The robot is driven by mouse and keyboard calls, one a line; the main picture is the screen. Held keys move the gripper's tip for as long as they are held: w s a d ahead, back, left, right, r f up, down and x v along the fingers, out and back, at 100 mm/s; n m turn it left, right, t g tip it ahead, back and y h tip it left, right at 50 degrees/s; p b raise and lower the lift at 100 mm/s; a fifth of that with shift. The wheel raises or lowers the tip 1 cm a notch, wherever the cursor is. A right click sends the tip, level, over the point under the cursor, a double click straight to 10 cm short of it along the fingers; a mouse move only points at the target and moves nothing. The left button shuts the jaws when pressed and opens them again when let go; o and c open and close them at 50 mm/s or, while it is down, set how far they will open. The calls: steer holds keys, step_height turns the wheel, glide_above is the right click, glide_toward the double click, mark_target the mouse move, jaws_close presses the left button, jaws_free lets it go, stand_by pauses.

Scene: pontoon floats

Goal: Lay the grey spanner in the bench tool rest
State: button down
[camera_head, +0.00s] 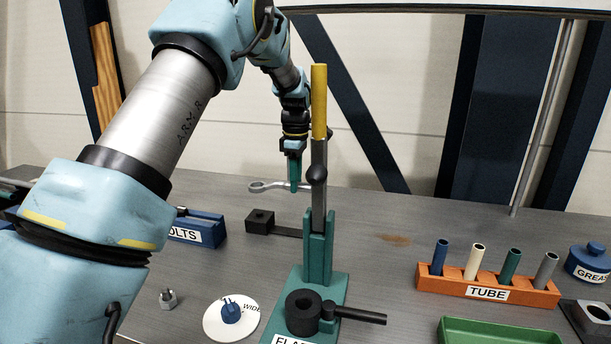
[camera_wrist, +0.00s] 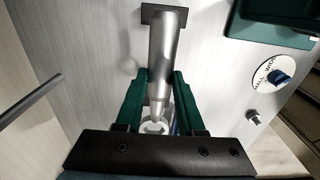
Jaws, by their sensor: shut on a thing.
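The grey spanner (camera_head: 268,186) is held roughly level above the bench in the head view, its ring end to the left. My gripper (camera_head: 294,188) is shut on it with green fingers, and the spanner's right part runs behind or beside the upright lever (camera_head: 319,150). In the wrist view, a pale ring with a hole (camera_wrist: 153,128) shows between the fingers (camera_wrist: 160,105). A grey tapered bar (camera_wrist: 166,60) runs beyond them toward a dark square; I cannot tell what this bar is. I cannot identify the bench tool rest with certainty; a low black block (camera_head: 260,221) with a bar lies below the spanner.
The lever, yellow-topped, rises from a green base (camera_head: 330,285) close to my gripper. A blue bolts bin (camera_head: 205,231), grey nut (camera_head: 168,298) and white disc (camera_head: 213,325) lie left. An orange tube rack (camera_head: 535,299), blue grease pot (camera_head: 588,262) and green tray (camera_head: 500,331) stand right.

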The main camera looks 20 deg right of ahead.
steer(key=shift+r+p, duration=0.15)
steer(key=shift+p, duration=0.25)
step_height(320, 180, down, 8)
steer(key=b, duration=0.3)
steer(key=shift+r, duration=0.2)
steer(key=shift+f, duration=0.75)
stand_by(1.3)
steer(key=shift+c, duration=2.2)
jaws_free()
steer(key=shift+s, duration=0.1)
steer(key=shift+b, duration=0.3)
